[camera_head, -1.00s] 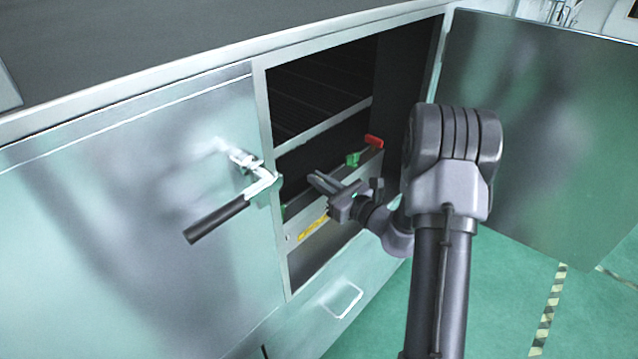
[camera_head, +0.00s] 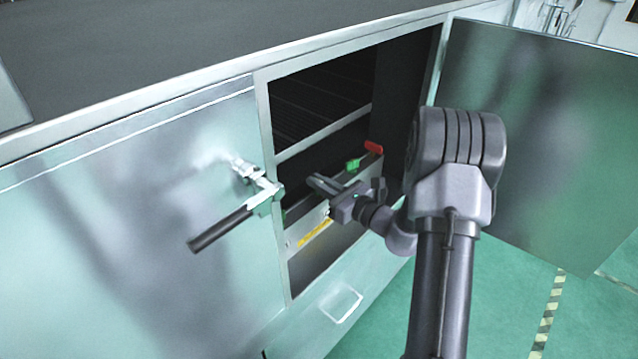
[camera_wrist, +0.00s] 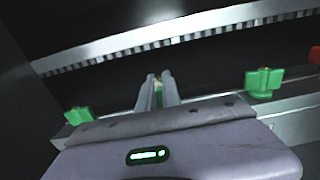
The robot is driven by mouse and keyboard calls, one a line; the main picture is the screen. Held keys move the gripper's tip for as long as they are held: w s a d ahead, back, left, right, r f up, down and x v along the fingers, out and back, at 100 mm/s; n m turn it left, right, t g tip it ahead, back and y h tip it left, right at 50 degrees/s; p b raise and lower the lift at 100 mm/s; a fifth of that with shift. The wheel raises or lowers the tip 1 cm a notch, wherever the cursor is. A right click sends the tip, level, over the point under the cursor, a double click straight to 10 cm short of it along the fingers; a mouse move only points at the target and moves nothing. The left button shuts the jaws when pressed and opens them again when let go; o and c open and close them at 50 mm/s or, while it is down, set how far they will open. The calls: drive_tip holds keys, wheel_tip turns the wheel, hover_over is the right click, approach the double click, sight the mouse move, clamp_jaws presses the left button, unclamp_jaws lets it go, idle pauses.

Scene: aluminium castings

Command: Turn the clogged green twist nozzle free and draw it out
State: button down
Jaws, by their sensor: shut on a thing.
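My gripper (camera_head: 318,184) reaches through the open doorway to the nozzle bar inside the cabinet. In the wrist view its two fingers (camera_wrist: 158,92) are shut on a twist nozzle at the middle of the bar. Only a small pale greenish tip of this nozzle (camera_wrist: 158,79) shows between the fingers; the rest is hidden. A second green nozzle (camera_wrist: 78,115) sits on the bar to the left, apart from the fingers. A third green nozzle (camera_wrist: 264,82) sits to the right, and it also shows in the head view (camera_head: 353,164).
A red piece (camera_head: 373,147) is at the far end of the bar. The cabinet's left door (camera_head: 120,220) with a black-gripped handle (camera_head: 220,229) stands left of the opening. The right door (camera_head: 540,130) is swung open. A toothed rail (camera_wrist: 180,37) runs behind the nozzles.

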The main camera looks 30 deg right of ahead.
drive_tip(key=shift+r, duration=0.45)
wheel_tip(320, 180, up, 5)
drive_tip(key=p, duration=0.4)
drive_tip(key=shift+f, duration=0.25)
